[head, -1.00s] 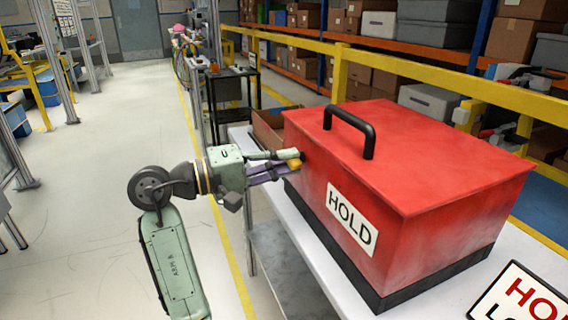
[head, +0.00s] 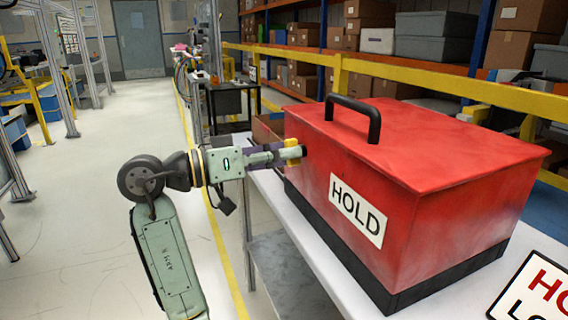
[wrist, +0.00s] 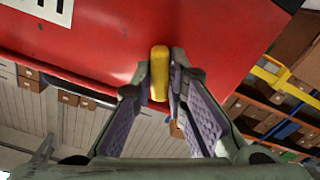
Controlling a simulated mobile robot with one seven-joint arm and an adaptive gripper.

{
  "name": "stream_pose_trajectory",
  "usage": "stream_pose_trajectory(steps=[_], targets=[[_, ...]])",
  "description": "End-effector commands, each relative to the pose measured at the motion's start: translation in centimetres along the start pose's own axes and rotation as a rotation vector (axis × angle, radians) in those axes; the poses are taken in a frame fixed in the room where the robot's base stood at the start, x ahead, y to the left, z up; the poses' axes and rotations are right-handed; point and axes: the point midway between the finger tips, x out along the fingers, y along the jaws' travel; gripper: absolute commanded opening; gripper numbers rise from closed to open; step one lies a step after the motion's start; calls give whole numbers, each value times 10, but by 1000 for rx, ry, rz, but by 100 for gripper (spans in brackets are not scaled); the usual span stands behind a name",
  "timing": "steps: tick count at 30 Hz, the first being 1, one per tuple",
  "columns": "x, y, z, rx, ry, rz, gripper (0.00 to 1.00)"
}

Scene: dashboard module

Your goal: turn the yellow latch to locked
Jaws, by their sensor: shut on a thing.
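The yellow latch (wrist: 160,73) sits on the side of the red box (head: 400,215), near its left end in the head view. In the wrist view it stands between my fingertips, long and narrow against the red face. It also shows in the head view (head: 292,142), partly covered by my fingers. My gripper (head: 290,151) is shut on the latch; its purple-padded fingers also show in the wrist view (wrist: 161,90). The latch's pivot is hidden.
The box has a black handle (head: 352,116) on top and a HOLD label (head: 358,209) on its side. It stands on a white table (head: 455,295). A second sign (head: 535,290) is at the lower right. A yellow rail (head: 430,85) runs behind. Open floor lies to the left.

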Motion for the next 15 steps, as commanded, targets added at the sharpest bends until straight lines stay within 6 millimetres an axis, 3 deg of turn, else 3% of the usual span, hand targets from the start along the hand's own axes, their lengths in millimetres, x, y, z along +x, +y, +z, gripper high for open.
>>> stream_pose_trajectory(steps=[15], targets=[[0, -1, 1, 352, 2, -1, 0]])
